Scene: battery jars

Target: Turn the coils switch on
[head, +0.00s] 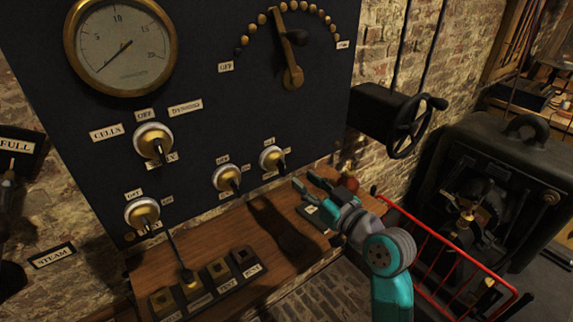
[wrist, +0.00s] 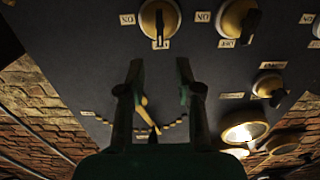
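Several round brass rotary switches with dark handles are on the dark panel (head: 205,110). The lower row has a right switch (head: 272,158), a middle switch (head: 226,179) and a left switch (head: 142,213). Their small labels are too blurred to tell which one is coils. My gripper (head: 305,182) is open and empty, in front of the panel, low and right of the right switch. In the inverted wrist view, its fingers (wrist: 160,72) are apart; the right switch (wrist: 158,20) lies past the fingertips and the middle switch (wrist: 238,18) beside it. No contact shows.
A dial gauge (head: 122,45), a selector switch (head: 153,143) and a long-handled lever (head: 292,62) are on the panel. A wooden shelf (head: 235,235) holds a box of small switches. At right are a handwheel (head: 408,130), a red rail (head: 440,250) and a dark machine (head: 490,180).

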